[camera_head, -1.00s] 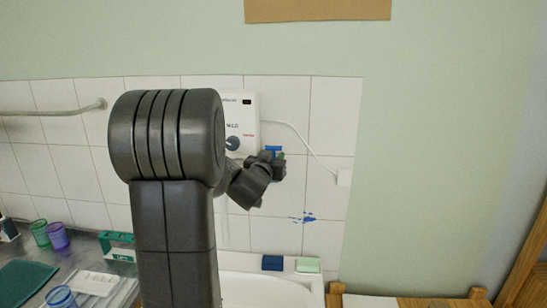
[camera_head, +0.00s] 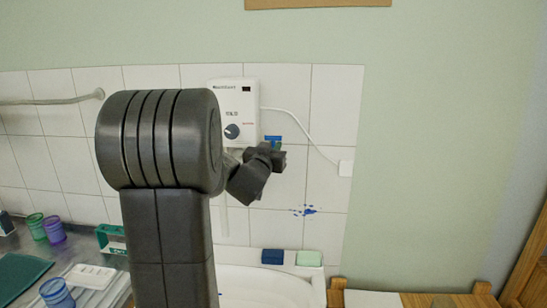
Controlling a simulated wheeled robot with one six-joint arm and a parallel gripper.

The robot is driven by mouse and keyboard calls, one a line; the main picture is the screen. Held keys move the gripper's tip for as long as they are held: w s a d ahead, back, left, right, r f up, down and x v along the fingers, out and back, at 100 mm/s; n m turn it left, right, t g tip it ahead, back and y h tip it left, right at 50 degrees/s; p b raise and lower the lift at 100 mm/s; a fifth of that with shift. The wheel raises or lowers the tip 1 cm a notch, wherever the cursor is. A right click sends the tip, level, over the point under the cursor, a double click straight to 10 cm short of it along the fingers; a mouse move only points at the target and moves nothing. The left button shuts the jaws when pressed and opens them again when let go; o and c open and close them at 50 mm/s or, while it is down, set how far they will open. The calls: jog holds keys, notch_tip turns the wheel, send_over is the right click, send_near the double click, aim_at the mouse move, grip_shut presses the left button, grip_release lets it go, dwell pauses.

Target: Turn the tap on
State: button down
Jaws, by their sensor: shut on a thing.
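The tap shows only as a small blue piece (camera_head: 272,138) at the wall, just right of and below the white water heater (camera_head: 232,108). The rest of the tap is hidden behind my gripper. My gripper (camera_head: 273,153) is at the tap, directly below the blue piece, with its jaws shut on part of it. The exact contact is hidden. The white basin (camera_head: 265,287) lies below, partly covered by my arm. I cannot see any water running.
A blue block (camera_head: 272,257) and a pale green block (camera_head: 309,258) sit on the basin's back ledge. A white cable (camera_head: 300,125) runs to a wall box (camera_head: 345,168). Cups (camera_head: 54,229) stand on the counter at left.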

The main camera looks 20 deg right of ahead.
jog(key=shift+s+a+f+t+h+b, duration=0.3)
jog(key=shift+s+f+t+h+b, duration=0.3)
jog(key=shift+b, duration=3.1)
jog(key=shift+r+m+b, duration=0.15)
jog(key=shift+m+b, duration=0.15)
jog(key=shift+b, duration=0.15)
jog(key=shift+a+r+t+h+b, duration=0.1)
jog(key=shift+r+t+h+b, duration=0.1)
jog(key=shift+t+h+b, duration=0.3)
jog(key=c, duration=1.6)
grip_release()
jog(key=shift+s, duration=0.1)
jog(key=b+v, duration=0.2)
jog(key=v, duration=1.1)
jog(key=shift+s+a, duration=0.3)
jog(key=shift+a, duration=0.05)
jog(key=shift+d+r, duration=0.1)
jog(key=shift+r, duration=0.1)
